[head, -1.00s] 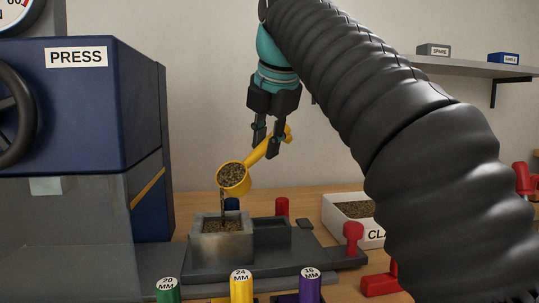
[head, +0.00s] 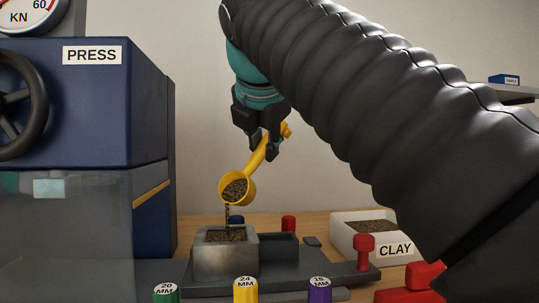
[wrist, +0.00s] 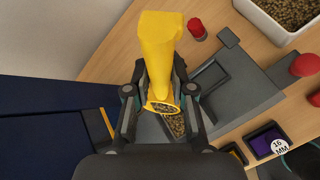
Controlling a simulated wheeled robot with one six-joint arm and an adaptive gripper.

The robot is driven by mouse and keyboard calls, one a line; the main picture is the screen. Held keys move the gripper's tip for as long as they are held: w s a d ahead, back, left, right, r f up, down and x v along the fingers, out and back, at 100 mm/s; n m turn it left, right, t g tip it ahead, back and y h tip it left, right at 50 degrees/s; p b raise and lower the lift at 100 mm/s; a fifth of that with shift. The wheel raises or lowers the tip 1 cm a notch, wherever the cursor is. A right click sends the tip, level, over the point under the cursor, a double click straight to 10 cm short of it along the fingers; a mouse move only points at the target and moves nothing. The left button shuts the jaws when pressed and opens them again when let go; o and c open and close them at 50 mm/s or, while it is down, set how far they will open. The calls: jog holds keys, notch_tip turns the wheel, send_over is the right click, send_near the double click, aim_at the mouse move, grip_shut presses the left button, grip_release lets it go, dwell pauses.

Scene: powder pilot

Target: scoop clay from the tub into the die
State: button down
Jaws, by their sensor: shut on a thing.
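My gripper (head: 264,148) is shut on the handle of a yellow scoop (head: 250,187). The scoop's cup is tilted above the die and holds brown granular clay. A thin stream of clay falls from its lip into the die (head: 225,262), a grey metal box with clay visible inside. In the wrist view the scoop (wrist: 160,45) sits between the fingers (wrist: 160,95) and partly hides the die. The white tub (head: 345,236) labelled CLAY stands to the right with clay in it; it also shows at the top right of the wrist view (wrist: 262,22).
The blue press (head: 85,110) with a clear guard stands close on the left. A red-knobbed post (head: 364,250) stands right of the die. Green (head: 166,293), yellow (head: 245,290) and purple (head: 319,290) size-marked pieces stand in front. A shelf is at the right.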

jog(key=shift+s+a+t, duration=0.3)
jog(key=shift+s+t, duration=0.5)
jog(key=shift+s, duration=0.05)
jog(key=s+a+f+n+t, duration=0.3)
jog(key=s+t, duration=0.5)
jog(key=t, duration=0.2)
jog(key=shift+s+n+b, duration=0.35)
jog(key=shift+n, duration=0.05)
